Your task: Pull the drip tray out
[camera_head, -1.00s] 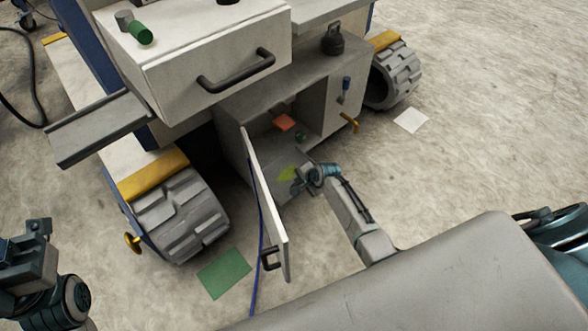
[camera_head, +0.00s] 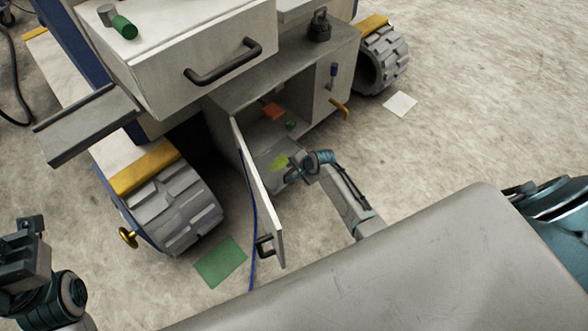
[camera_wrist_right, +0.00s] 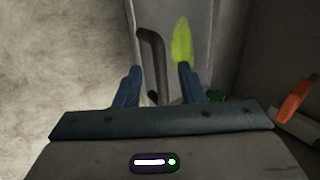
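The drip tray (camera_head: 267,160) looks like the pale grey pan low in the open cabinet, with a yellow-green patch on it. It also shows in the right wrist view (camera_wrist_right: 205,45), where its dark bar handle (camera_wrist_right: 154,55) stands out. My right gripper (camera_head: 293,172) is at the tray's front. In the right wrist view my right gripper (camera_wrist_right: 158,76) has its blue fingers apart, with the handle between them; I cannot tell if either finger touches it. My left gripper (camera_head: 30,228) is at the lower left, far from the tray; its fingers are unclear.
The open cabinet door (camera_head: 257,195) stands just left of my right gripper. Above is a white drawer (camera_head: 180,55). An orange item (camera_head: 273,111) lies inside the cabinet. Wheels (camera_head: 178,208) stand on both sides. The floor to the right is clear except for a white sheet (camera_head: 400,104).

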